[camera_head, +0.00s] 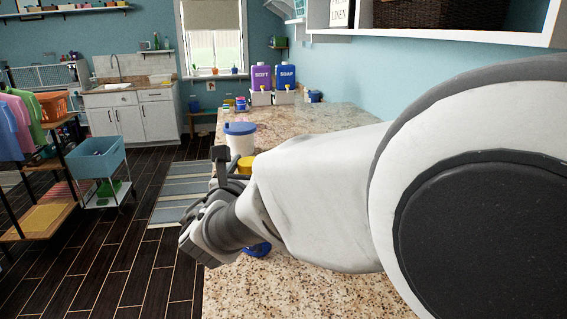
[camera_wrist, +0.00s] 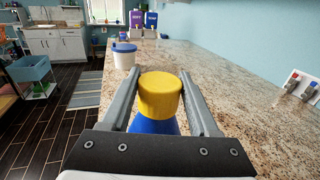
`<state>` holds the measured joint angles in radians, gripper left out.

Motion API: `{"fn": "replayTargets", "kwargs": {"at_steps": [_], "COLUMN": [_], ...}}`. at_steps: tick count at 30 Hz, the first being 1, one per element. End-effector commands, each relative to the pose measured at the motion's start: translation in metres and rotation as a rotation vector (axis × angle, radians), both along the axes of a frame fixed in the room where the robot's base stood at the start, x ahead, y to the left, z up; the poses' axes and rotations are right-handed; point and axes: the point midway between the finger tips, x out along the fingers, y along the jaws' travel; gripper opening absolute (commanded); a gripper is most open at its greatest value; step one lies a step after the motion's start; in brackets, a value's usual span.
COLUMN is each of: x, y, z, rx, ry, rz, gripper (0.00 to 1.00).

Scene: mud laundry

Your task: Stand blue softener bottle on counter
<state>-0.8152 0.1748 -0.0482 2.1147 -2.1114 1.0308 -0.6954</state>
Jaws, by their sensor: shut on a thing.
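The blue softener bottle (camera_wrist: 153,127) with a yellow cap (camera_wrist: 160,96) is between the two fingers of my gripper (camera_wrist: 157,78), which is shut on it near the cap. In the head view, part of the yellow cap (camera_head: 246,164) shows above my arm, and a bit of the blue bottle (camera_head: 258,250) shows below it. The bottle looks roughly upright at the speckled counter (camera_head: 300,290). My arm hides most of its body, and I cannot tell whether its base touches the counter.
A white tub with a blue lid (camera_head: 240,138) stands on the counter beyond the bottle. Purple (camera_head: 262,78) and blue (camera_head: 286,77) dispensers stand at the far end. The counter's left edge drops to a dark floor. The counter right of the bottle looks clear.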

Motion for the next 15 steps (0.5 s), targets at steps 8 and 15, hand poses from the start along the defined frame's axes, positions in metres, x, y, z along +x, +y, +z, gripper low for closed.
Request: {"fn": "replayTargets", "kwargs": {"at_steps": [8,15], "x": [0.0000,0.0000], "y": [0.0000,0.0000], "z": [-0.0022,-0.0022], "rx": [0.000,0.000], "ry": [0.000,0.000], "rz": [0.000,0.000], "gripper": [0.91,0.91]}}
